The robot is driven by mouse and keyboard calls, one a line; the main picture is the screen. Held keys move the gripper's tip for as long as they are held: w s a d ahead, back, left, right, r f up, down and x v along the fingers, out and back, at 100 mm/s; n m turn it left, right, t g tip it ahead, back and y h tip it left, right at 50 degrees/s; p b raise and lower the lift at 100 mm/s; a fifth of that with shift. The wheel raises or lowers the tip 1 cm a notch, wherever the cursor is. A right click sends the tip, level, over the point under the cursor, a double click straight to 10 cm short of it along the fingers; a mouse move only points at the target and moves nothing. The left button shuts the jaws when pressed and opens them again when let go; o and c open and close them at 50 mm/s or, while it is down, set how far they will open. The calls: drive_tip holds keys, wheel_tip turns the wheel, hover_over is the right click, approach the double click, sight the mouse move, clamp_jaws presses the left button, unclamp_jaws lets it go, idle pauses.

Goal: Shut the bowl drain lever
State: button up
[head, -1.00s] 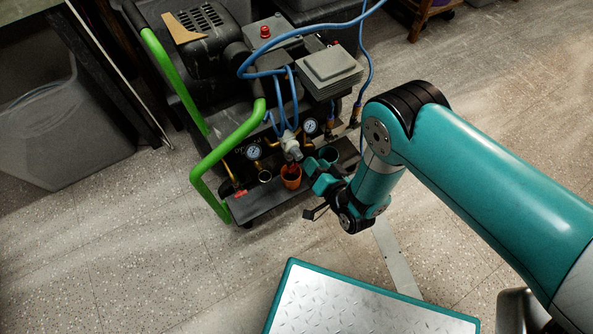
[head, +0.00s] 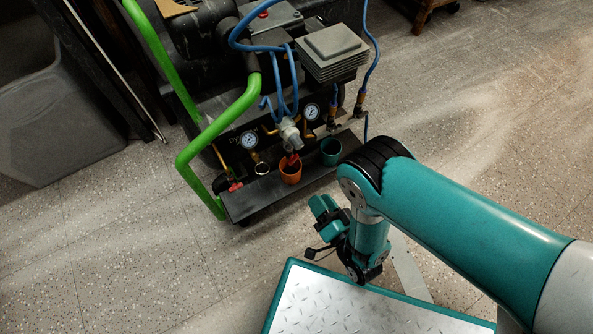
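A silver filter bowl (head: 289,134) hangs at the front of the compressor, below the blue hoses. A small red part (head: 292,158) shows at its lower end, just above an orange cup (head: 290,172); this looks like the drain lever, but whether it is open or shut is too small to tell. Another red handle (head: 235,187) sits further left, low on the shelf. My gripper (head: 318,222) is in front of the shelf, below and right of the orange cup, clear of the bowl. Its fingertips are small and seen from behind, so their opening is unclear.
The compressor's green frame (head: 220,125) curves around its left side. A dark green cup (head: 331,151) stands right of the orange one on the black shelf (head: 259,196). A teal-edged metal platform (head: 340,308) lies below my gripper.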

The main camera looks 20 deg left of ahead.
sight(294, 162)
drive_tip(key=shift+b+x, duration=4.6)
drive_tip(key=shift+x, duration=1.7)
clamp_jaws()
